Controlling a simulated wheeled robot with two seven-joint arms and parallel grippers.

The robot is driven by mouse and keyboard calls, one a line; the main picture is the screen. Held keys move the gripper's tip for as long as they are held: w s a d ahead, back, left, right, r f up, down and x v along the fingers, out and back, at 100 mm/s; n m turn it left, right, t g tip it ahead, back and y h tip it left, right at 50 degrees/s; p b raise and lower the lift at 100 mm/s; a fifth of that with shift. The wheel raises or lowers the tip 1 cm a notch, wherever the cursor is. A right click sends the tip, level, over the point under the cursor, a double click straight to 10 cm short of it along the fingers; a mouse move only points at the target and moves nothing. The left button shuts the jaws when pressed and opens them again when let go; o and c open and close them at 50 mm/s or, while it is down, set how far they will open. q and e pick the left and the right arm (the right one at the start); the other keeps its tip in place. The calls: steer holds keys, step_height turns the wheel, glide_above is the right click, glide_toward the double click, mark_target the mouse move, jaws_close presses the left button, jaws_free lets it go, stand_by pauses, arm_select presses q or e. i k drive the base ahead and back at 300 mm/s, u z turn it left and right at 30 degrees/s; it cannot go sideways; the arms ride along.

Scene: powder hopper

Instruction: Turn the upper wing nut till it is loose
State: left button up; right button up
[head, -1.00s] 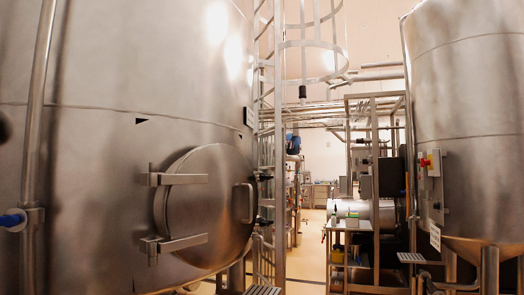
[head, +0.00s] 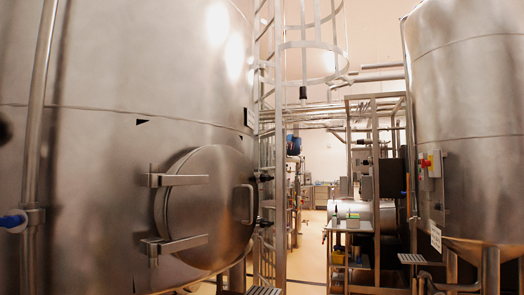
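A round steel hatch (head: 205,225) is closed on the side of the large tank at the left. A bar handle (head: 245,204) stands near its right edge, and two hinge arms are on its left. The upper wing nut (head: 264,178) is a small dark fastener at the hatch's right edge, above the handle's middle. A similar lower wing nut (head: 264,223) sits below it. Both are too small to tell how tight they are. Neither of my grippers is in view.
A caged ladder (head: 280,150) rises just right of the hatch, close to the wing nuts. A second tank (head: 465,120) stands at the right. A metal frame with shelves (head: 376,190) stands between. A strip of open floor (head: 308,255) runs down the middle.

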mark_target(263, 178)
steer(key=z, duration=0.05)
steer(key=i, duration=2.3)
steer(key=u, duration=0.55)
